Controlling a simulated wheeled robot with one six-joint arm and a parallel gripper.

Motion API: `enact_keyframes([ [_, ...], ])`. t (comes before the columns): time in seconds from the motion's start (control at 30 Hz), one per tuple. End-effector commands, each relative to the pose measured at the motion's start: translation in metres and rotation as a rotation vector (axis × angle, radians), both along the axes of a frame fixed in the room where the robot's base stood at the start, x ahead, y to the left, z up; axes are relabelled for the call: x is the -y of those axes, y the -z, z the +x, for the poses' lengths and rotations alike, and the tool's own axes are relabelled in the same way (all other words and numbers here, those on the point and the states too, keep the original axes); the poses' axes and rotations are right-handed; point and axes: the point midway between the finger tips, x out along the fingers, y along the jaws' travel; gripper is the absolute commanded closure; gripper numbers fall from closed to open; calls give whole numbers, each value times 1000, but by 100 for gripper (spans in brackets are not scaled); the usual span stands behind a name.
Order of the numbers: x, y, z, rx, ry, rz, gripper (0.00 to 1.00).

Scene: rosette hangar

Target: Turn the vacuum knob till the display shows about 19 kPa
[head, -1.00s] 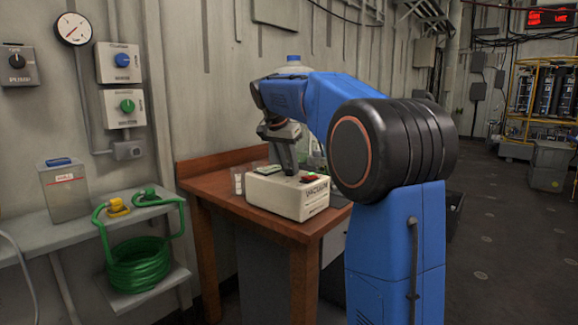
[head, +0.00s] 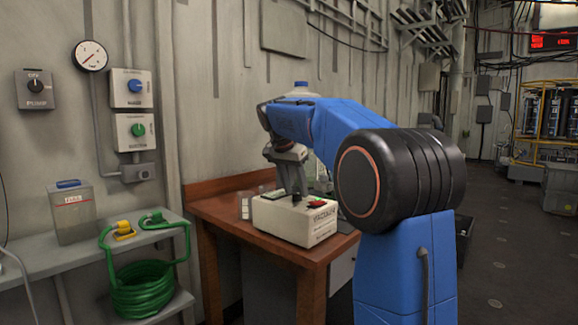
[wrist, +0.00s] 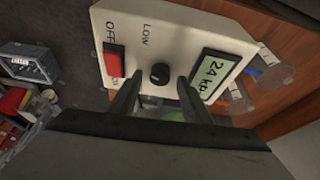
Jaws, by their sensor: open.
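The cream vacuum box (head: 300,222) stands on the wooden bench. In the wrist view, its black knob (wrist: 159,73) sits between a red switch (wrist: 114,60) marked OFF and the display (wrist: 214,76), which reads 24 kPa. The word LOW is printed near the knob. My gripper (wrist: 156,88) is open, with one finger on either side of the knob's near side. I cannot tell whether the fingers touch it. In the head view my gripper (head: 293,192) points down at the box top.
The wooden bench (head: 228,213) holds clear vessels (head: 245,206) beside the box.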

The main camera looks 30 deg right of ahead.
Motion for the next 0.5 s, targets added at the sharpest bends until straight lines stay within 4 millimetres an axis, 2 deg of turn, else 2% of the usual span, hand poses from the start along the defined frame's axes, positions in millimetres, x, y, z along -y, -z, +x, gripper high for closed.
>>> enact_keyframes([
  [0.5,-35,-92,-14,3,-1,-1,56],
])
